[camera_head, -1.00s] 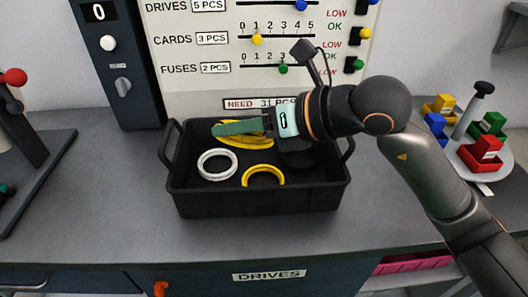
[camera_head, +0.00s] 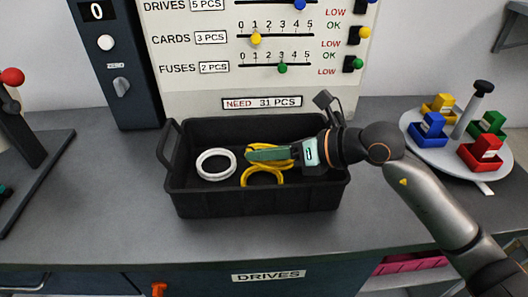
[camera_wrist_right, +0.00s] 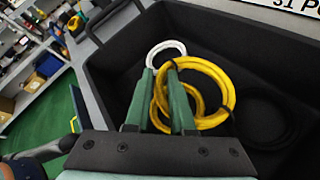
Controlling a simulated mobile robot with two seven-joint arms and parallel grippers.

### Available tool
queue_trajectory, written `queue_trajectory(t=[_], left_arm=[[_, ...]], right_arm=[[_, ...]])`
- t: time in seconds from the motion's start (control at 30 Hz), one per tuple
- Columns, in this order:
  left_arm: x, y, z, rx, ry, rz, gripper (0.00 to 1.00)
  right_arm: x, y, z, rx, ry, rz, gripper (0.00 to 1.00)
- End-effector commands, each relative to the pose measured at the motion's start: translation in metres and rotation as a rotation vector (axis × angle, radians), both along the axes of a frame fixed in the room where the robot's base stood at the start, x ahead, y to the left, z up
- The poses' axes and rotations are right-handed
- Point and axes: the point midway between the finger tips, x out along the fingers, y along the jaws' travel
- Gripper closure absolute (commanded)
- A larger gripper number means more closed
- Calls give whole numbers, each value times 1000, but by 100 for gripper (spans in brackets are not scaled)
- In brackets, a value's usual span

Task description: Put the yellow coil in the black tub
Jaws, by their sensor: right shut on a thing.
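My right gripper (camera_head: 258,154) is shut on the yellow coil (camera_head: 272,146) and holds it within the outline of the black tub (camera_head: 255,202). In the right wrist view the coil (camera_wrist_right: 232,92) shows as a large loop at the fingertips (camera_wrist_right: 160,72), over the tub's dark inside. I cannot tell whether the coil touches the tub floor. A second yellow ring (camera_head: 248,178) is in the tub below the held coil and partly overlapped by it. A white ring (camera_head: 203,165) lies in the tub to the left. My left gripper is not in view.
A black coil (camera_wrist_right: 268,122) lies in the tub, right of the held coil in the wrist view. A panel with sliders (camera_head: 235,85) stands behind the tub. A round tray (camera_head: 425,140) with coloured blocks stands at the right. The bench before the tub is clear.

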Motion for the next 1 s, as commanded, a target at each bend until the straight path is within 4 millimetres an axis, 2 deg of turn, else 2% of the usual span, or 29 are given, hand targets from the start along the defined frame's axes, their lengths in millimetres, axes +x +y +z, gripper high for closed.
queue_trajectory(t=[0.03, 0.3, 0.53, 0.67, 1.0], left_arm=[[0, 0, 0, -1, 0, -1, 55], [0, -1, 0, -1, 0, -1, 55], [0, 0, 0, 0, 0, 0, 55], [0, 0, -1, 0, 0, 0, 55], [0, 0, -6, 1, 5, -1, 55]], right_arm=[[0, 0, 0, -1, 1, 0, 75], [0, 0, 0, -1, 1, 0, 46], [0, 0, 1, 0, 0, 0, 46], [-3, -8, 4, 0, -1, -2, 46], [-32, -63, 32, -4, 0, -4, 46]])
